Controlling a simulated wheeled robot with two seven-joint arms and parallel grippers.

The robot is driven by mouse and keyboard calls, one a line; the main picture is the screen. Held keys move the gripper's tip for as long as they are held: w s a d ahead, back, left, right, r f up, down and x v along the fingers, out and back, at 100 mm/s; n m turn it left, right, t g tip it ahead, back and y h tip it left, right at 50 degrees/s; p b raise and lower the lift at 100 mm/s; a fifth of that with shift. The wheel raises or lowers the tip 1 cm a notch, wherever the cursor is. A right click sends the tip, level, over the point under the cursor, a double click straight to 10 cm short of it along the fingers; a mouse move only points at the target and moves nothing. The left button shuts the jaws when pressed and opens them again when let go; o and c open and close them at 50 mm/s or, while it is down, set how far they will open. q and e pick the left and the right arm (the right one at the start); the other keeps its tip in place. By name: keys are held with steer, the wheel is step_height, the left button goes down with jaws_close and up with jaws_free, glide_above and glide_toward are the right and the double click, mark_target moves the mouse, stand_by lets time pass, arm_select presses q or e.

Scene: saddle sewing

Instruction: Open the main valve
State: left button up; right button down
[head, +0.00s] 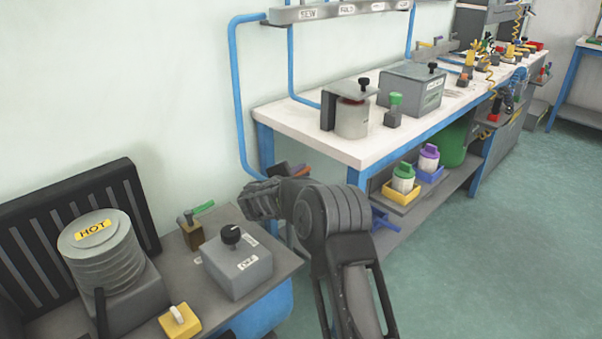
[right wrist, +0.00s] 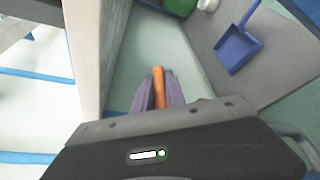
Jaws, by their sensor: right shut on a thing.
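A small end of the orange handle (head: 303,172) shows at the gripper in the head view. The valve body is hidden, so I cannot tell how far the handle is turned. My left gripper is not in view.
A brass valve with a green lever (head: 191,232) stands on the grey side table, beside a grey box with a black knob (head: 237,265) and a heater marked HOT (head: 100,250). The bench (head: 290,118) is close to my arm. A blue dustpan (right wrist: 237,48) lies on the lower shelf.

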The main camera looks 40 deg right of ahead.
steer(key=shift+a+f+m+g, duration=0.1)
steer(key=shift+a+m+g, duration=0.05)
steer(key=shift+m+g, duration=0.2)
stand_by(0.3)
steer(key=shift+s+m+g+h, duration=0.25)
steer(key=shift+m+g+h, duration=0.2)
steer(key=shift+g, duration=0.3)
steer(key=shift+s+a+m+g+h, duration=0.1)
steer(key=shift+s+m+g, duration=0.25)
steer(key=shift+m+g, duration=0.5)
steer(key=shift+s+m+g+h, duration=0.1)
steer(key=shift+s+m+g, duration=0.2)
steer(key=shift+m+g, duration=0.55)
steer(key=shift+s+a+m+g+h, duration=0.1)
steer(key=shift+s+m+g, duration=0.35)
steer(key=shift+g, duration=0.75)
steer(key=c, duration=1.4)
jaws_free()
